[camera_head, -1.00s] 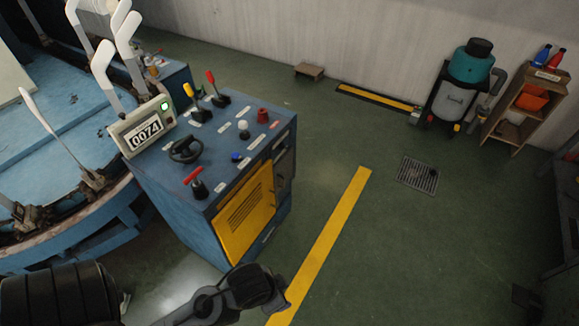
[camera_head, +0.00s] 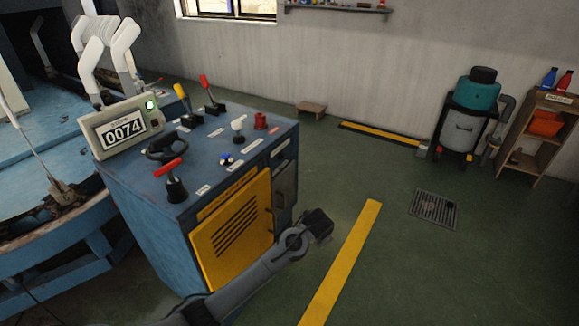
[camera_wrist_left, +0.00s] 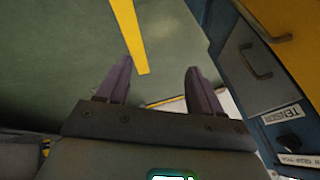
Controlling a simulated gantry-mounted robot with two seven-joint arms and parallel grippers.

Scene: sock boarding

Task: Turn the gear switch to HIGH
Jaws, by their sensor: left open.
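A blue control cabinet (camera_head: 225,185) carries several controls, and I cannot read which one is the gear switch. On its top are a red-handled lever (camera_head: 170,168) at the front left, a yellow lever (camera_head: 180,92), a red lever (camera_head: 205,82), a black handwheel (camera_head: 165,147), a white knob (camera_head: 238,125), a blue knob (camera_head: 226,158) and a red button (camera_head: 260,121). My left gripper (camera_head: 320,225) is off the cabinet's right side, below its top, apart from the controls. In the left wrist view its fingers (camera_wrist_left: 158,72) are spread and empty. My right gripper is not in view.
A display (camera_head: 125,128) reading 0074 stands at the cabinet's left edge, beside a blue machine with white foot forms (camera_head: 120,45). The wrist view shows a dark knob (camera_wrist_left: 289,142) near a TENSION label. Green floor with a yellow line (camera_head: 345,260) lies open to the right.

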